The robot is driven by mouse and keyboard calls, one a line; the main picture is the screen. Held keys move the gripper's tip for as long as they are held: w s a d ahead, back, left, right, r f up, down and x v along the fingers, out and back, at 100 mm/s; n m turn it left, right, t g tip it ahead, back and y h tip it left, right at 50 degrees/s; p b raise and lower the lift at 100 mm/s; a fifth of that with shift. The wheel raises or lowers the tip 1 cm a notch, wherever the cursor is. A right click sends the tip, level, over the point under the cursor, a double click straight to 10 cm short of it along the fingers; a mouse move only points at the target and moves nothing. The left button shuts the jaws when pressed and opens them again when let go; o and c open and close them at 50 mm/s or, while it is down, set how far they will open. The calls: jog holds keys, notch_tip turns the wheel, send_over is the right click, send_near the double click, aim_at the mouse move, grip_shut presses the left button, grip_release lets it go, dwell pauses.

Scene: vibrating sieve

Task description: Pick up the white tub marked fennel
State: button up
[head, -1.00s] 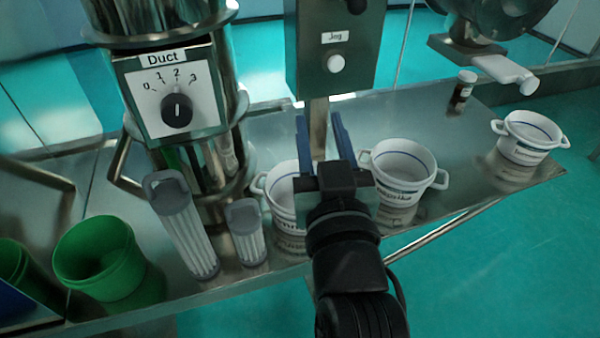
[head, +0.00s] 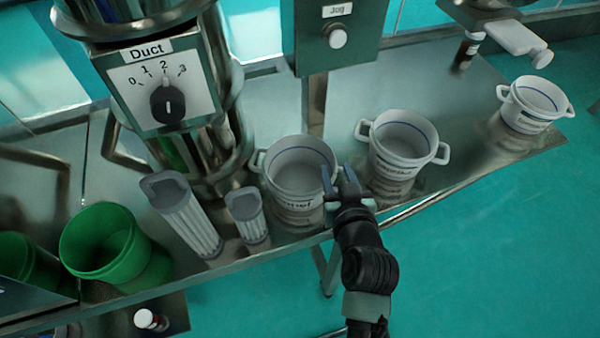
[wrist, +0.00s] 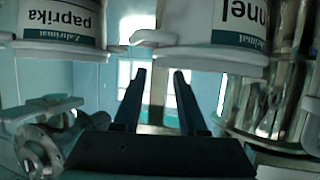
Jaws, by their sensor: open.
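The white fennel tub (head: 288,180) stands on the steel table, the leftmost of the tubs in the head view. It has a blue line inside, a side handle and a label that is partly covered there. In the wrist view the fennel tub (wrist: 213,52) is at the upper right, its label upside down and cut off to "nnel", with a handle (wrist: 150,38) sticking out left. My gripper (head: 338,178) is open and empty at the tub's right side, by its right handle. In the wrist view its two fingers (wrist: 160,75) are apart, with no tub between them.
A white paprika tub (wrist: 60,22) stands close by, the middle tub (head: 402,148) in the head view. Another tub (head: 534,103) is far right.

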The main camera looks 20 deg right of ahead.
aim_at(332, 159)
jog(key=shift+p+x, duration=0.8)
jog(key=shift+x, duration=2)
jog(key=shift+s, duration=0.1)
grip_shut()
